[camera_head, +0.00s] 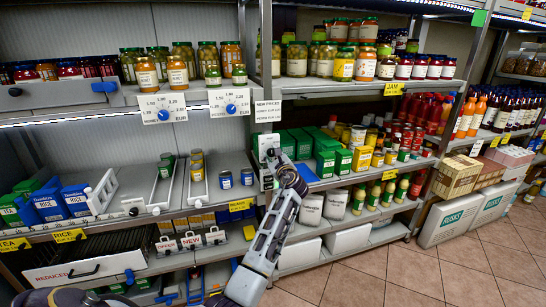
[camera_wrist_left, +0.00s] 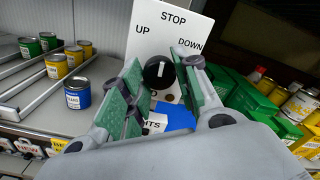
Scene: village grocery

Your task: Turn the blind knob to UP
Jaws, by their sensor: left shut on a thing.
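The blind knob (camera_wrist_left: 158,72) is a black round knob with a white line. It sits on a white panel (camera_wrist_left: 150,32) marked UP at left, STOP at top and DOWN at right. The line points about upward, near STOP. My left gripper (camera_wrist_left: 160,85) is shut on the knob, with a green-padded finger on either side. In the head view my left gripper (camera_head: 273,160) reaches up to the white panel (camera_head: 264,142) on the shelf post and covers the knob there. My right gripper is not in view.
Green boxes (camera_head: 297,143) stand close to the right of my gripper. Small cans (camera_wrist_left: 77,93) stand on the shelf to the left. Jars (camera_head: 343,66) line the shelf above. Two dial cards (camera_head: 163,108) hang on a shelf edge. The tiled floor (camera_head: 400,270) at right is free.

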